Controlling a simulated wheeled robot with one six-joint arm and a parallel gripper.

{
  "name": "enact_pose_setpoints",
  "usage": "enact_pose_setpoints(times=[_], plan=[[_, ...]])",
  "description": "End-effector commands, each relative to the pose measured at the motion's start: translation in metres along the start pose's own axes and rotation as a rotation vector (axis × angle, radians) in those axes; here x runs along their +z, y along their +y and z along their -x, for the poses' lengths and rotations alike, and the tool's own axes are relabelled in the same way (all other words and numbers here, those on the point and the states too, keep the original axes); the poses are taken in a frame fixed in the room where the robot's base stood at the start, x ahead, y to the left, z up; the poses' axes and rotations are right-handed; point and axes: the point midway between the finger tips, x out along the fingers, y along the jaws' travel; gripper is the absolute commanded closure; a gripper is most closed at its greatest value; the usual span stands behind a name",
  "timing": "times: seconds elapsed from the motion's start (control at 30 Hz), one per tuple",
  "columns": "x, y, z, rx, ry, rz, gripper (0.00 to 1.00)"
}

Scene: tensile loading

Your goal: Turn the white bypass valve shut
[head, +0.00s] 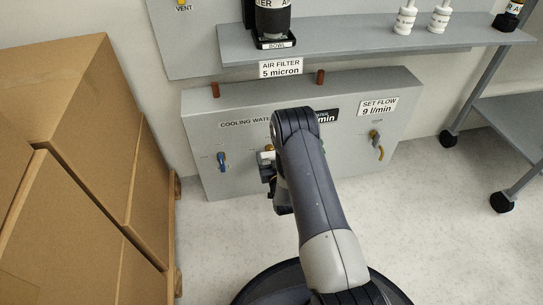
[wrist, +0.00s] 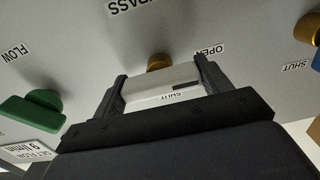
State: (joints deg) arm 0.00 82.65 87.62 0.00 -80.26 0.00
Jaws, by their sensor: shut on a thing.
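The white bypass valve handle (wrist: 150,86) sits between the two fingers of my gripper (wrist: 162,76) in the wrist view. The gripper is shut on it, one finger at each end. In the head view a bit of the white handle (head: 265,156) shows left of my arm, which hides most of my gripper and the middle of the panel.
A green handle (wrist: 32,110) is beside my gripper in the wrist view. A grey shelf (head: 360,37) overhangs the panel. Cardboard boxes (head: 85,205) stand at left.

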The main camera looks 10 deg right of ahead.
Motion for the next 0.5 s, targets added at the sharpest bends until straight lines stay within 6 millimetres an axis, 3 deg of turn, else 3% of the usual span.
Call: enact_pose_setpoints(times=[0.17, 0.5], plan=[[0.0002, 0.0000, 0.0002, 0.000, 0.000, 0.000, 0.50], [0.0002, 0.0000, 0.0003, 0.000, 0.000, -0.054, 0.50]])
